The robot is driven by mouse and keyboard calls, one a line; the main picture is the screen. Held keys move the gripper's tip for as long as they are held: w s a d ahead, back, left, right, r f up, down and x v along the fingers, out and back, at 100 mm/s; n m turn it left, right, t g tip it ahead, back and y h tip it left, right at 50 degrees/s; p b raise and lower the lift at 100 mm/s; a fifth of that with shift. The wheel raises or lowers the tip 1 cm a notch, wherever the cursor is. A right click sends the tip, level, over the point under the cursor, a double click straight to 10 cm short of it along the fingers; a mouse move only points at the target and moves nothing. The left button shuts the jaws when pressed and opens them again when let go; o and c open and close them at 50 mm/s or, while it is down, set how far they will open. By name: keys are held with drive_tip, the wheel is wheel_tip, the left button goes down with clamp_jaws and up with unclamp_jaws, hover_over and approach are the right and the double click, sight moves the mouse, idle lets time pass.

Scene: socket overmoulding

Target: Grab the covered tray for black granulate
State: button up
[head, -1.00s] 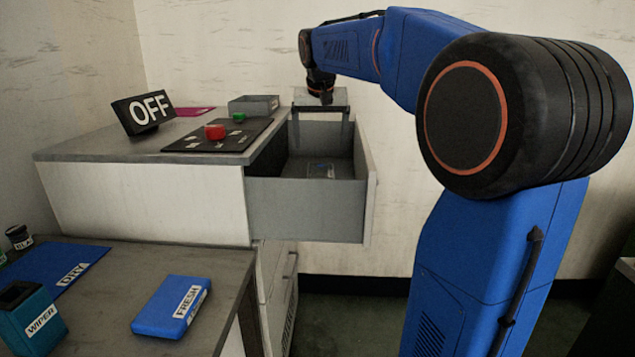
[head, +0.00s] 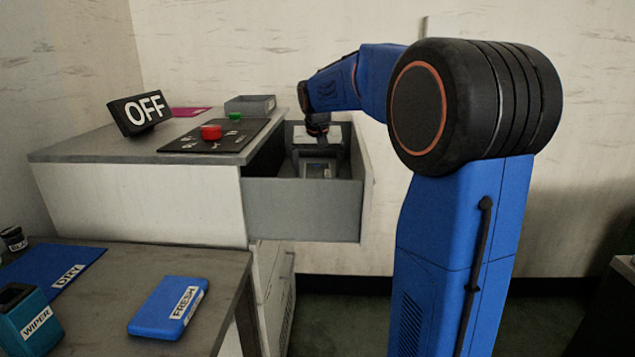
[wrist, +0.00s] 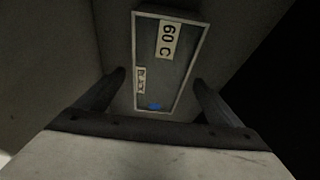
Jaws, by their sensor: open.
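A flat rectangular covered tray (wrist: 150,62) lies on the floor of the open drawer (head: 305,212). In the wrist view it has a pale rim, a "60 C" label, a second small label too blurred to read fully, and a small blue patch. It also shows in the head view (head: 318,170), partly hidden by my gripper. My gripper (wrist: 159,78) is open and points down into the drawer. Its two fingers stand left and right of the tray, with nothing held between them. I cannot tell whether the fingertips are level with the tray.
The drawer walls surround my gripper closely. On the cabinet top are an OFF sign (head: 142,113), a button panel (head: 215,140) and a small grey tray (head: 250,105). A lower table holds a blue FRESH box (head: 168,307), a WIPER box (head: 28,318) and a blue DRY mat (head: 45,270).

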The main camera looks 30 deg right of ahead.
sight(317, 174)
drive_tip(key=x, duration=0.3)
drive_tip(key=shift+w+d+f, duration=0.2)
drive_tip(key=shift+w+f, duration=0.05)
drive_tip(key=c, duration=1.5)
drive_tip(key=shift+c, duration=0.2)
drive_tip(key=shift+r, duration=0.1)
